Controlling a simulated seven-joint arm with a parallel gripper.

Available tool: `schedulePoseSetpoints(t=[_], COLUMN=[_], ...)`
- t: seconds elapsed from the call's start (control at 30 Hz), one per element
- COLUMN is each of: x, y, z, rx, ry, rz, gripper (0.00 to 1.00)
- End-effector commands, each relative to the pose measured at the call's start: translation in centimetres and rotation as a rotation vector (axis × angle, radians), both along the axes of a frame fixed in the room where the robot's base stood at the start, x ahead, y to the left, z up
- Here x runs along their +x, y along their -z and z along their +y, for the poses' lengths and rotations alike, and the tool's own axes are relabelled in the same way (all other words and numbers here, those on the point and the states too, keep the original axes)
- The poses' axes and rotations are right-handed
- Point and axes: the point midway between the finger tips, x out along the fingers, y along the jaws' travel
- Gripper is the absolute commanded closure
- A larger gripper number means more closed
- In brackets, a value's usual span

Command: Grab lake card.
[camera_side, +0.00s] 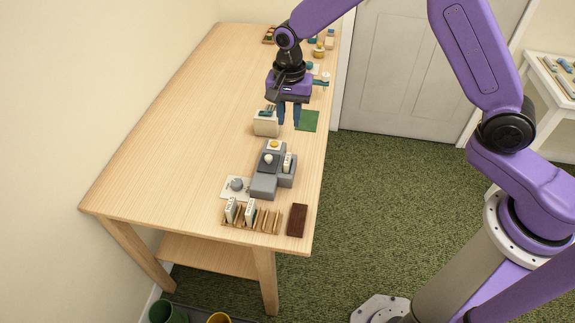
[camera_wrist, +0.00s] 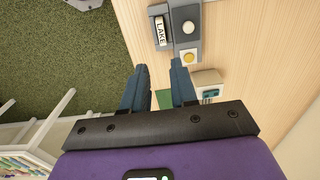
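The lake card (camera_wrist: 160,31) is a small white card with the word LAKE in dark letters. It stands in a grey stepped block (camera_wrist: 184,12) in the wrist view. In the side view a white card (camera_side: 287,162) stands on the right part of the same grey block (camera_side: 263,187); its lettering is too small to read there. My gripper (camera_wrist: 159,67) is open and empty, its two blue fingers apart. In the side view my gripper (camera_side: 289,122) points down above the table behind the block, near a green mat (camera_side: 309,121), apart from the card.
A cream box (camera_side: 265,124) stands left of my gripper. A card rack (camera_side: 265,222) and dark brown block (camera_side: 297,220) lie in front. The table's left side (camera_side: 180,140) is clear.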

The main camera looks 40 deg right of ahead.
Motion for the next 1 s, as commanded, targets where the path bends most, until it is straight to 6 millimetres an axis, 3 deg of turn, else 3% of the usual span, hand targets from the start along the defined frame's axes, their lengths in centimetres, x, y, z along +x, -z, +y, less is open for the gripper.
schedulePoseSetpoints(t=[0.4,0.73,1.0], x=[-0.1,0.0,-0.1], y=[7.7,10.1,13.6], z=[0.0,0.1,0.5], rx=[-0.001,0.000,-0.001], ry=[-0.001,-0.002,-0.002], rz=[0.003,0.000,0.002], gripper=[0.72,0.72,0.72])
